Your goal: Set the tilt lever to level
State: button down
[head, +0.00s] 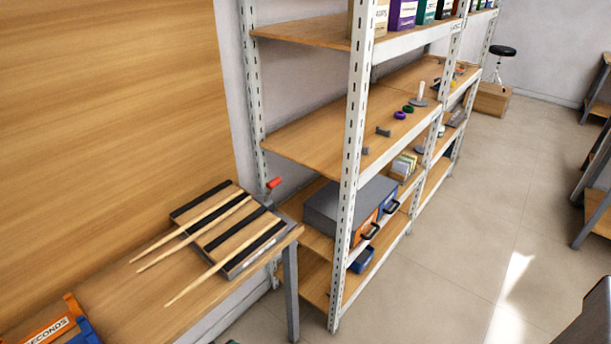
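A lever with a red handle (274,183) stands at the far right corner of the bench, beside a dark-framed board (233,268). Its grey lower part is small, and its exact setting cannot be read. The board has black strips across a wooden face and looks tilted, but its angle is hard to judge. Several pale wooden sticks (160,258) lie across it, their ends reaching past its near left edge over the bench. My gripper is not in view.
The wooden bench (130,312) stands against a wood panel. An orange and blue item marked "SECONDS" (50,328) is at its near left. A white-framed shelf rack (352,130), close to the lever, holds a grey drawer box (345,205).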

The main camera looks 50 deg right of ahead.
aim_at(277, 181)
jog(key=u, duration=0.65)
jog(key=k, duration=0.1)
jog(key=z, duration=2)
jog(key=k, duration=0.95)
jog(key=u, duration=0.1)
jog(key=i, duration=0.9)
